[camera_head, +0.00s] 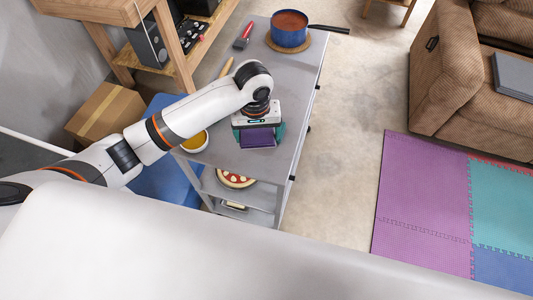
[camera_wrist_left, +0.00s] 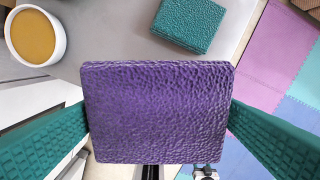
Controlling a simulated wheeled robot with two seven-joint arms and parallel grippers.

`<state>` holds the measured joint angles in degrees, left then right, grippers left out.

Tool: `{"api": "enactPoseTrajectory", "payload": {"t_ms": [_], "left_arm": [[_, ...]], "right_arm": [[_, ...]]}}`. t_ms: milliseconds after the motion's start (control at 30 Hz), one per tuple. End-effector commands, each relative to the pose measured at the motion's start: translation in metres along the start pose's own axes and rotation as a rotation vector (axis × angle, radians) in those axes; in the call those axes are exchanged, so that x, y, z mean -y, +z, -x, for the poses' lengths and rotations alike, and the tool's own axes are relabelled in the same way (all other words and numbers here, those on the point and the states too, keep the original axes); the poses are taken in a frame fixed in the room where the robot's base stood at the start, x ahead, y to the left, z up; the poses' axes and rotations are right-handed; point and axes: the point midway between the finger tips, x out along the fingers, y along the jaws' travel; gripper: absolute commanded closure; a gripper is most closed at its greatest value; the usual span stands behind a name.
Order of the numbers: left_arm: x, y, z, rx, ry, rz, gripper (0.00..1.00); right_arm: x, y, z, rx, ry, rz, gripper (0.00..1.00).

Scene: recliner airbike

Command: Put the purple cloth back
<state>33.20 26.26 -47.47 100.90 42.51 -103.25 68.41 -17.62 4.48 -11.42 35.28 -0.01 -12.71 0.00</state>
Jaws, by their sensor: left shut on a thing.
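The purple cloth (camera_wrist_left: 158,110) is a folded, textured block between the two green finger pads of my left gripper (camera_head: 258,132). The gripper is shut on it. In the head view the cloth (camera_head: 257,138) shows just below the gripper, over the near part of the grey cart top (camera_head: 215,151). I cannot tell how far above the top it is. A folded teal cloth (camera_wrist_left: 188,22) lies on the cart top, beyond the purple one in the left wrist view. My right gripper is not in view.
A bowl of yellow-orange content (camera_wrist_left: 36,36) stands on the cart near the gripper. A blue pot (camera_head: 289,29) and a red-handled brush (camera_head: 243,36) are at the far end. A pizza (camera_head: 236,179) is on a lower shelf. A brown recliner (camera_head: 455,75) stands at right.

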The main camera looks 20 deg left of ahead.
Motion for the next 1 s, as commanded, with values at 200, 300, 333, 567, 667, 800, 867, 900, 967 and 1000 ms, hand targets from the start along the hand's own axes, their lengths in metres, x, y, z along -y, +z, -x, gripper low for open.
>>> {"api": "enactPoseTrajectory", "payload": {"t_ms": [200, 300, 333, 567, 667, 800, 867, 900, 967, 1000], "left_arm": [[0.003, 0.001, -0.043, -0.002, 0.014, 0.023, 0.32], [0.003, 0.001, -0.06, 0.0, 0.012, 0.023, 0.32], [0.003, 0.001, -0.064, 0.0, 0.012, 0.022, 0.32], [0.002, 0.001, -0.089, 0.0, 0.012, 0.021, 0.32], [0.002, 0.001, -0.102, 0.0, 0.011, 0.022, 0.32], [0.002, 0.001, -0.11, 0.002, 0.01, 0.021, 0.32], [0.002, 0.001, -0.109, 0.002, 0.009, 0.021, 0.32], [0.002, 0.001, -0.109, 0.002, 0.009, 0.02, 0.32], [0.002, 0.001, -0.109, 0.002, 0.009, 0.02, 0.32], [0.002, 0.001, -0.109, 0.002, 0.009, 0.02, 0.32]], "right_arm": [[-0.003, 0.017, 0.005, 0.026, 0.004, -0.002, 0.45], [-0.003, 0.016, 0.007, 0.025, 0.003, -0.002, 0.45], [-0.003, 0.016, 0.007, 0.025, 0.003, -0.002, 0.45], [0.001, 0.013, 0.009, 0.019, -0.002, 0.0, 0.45], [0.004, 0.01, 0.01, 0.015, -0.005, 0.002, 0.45], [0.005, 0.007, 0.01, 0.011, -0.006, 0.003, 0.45], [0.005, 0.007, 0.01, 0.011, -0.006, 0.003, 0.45], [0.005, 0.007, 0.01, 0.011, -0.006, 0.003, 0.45], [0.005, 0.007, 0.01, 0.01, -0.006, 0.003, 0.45], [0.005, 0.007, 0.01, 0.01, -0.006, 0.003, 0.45]]}}
